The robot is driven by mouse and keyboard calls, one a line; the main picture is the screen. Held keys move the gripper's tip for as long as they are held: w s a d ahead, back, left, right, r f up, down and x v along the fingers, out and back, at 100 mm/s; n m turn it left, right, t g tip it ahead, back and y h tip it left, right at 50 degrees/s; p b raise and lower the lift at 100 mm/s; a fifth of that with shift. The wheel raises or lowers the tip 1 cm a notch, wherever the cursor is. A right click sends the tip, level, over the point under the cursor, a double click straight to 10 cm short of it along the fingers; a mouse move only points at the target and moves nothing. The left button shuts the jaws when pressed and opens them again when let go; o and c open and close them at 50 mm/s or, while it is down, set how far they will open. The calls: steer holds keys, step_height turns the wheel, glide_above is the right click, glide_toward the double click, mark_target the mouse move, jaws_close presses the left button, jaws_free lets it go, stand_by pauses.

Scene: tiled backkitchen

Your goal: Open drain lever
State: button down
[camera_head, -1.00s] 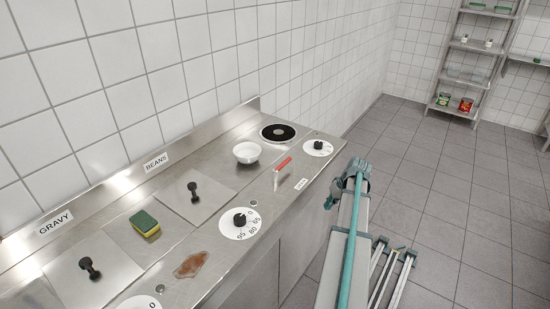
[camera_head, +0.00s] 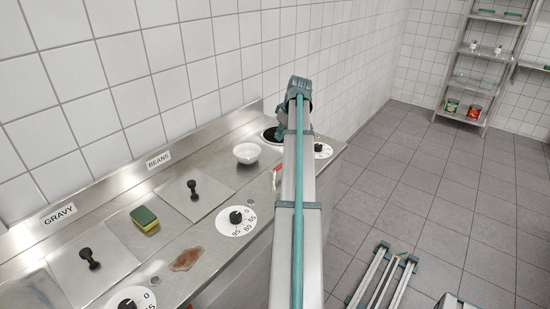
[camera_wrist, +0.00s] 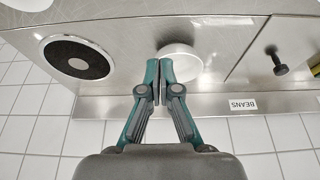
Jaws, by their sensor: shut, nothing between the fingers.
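The drain lever (camera_head: 276,180) has a red handle and sits near the counter's front edge in the head view. My raised arm hides part of it and its label. The lever does not show in the wrist view. My gripper (camera_wrist: 159,76) is shut and empty in the wrist view. Its fingertips appear over the near-left edge of the white bowl (camera_wrist: 186,58); I cannot tell how high above the counter they are.
The white bowl (camera_head: 247,153) stands beside the lever, before the hotplate (camera_wrist: 76,58). Dials (camera_head: 237,221), a BEANS lid (camera_head: 194,192), a sponge (camera_head: 144,218) and a brown spill (camera_head: 187,259) lie nearer. A tiled wall (camera_head: 150,70) backs the counter.

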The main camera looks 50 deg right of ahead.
steer(key=shift+f, duration=0.2)
steer(key=p+x, duration=0.3)
steer(key=x, duration=0.5)
steer(key=shift+w+f, duration=0.2)
steer(key=shift+f, duration=0.1)
steer(key=s, duration=0.1)
steer(key=s+f+p, duration=0.1)
steer(key=shift+s+f+p, duration=0.15)
steer(key=shift+s+p, duration=0.1)
steer(key=shift+p, duration=0.05)
steer(key=shift+s+f, duration=0.25)
steer(key=shift+s, duration=0.35)
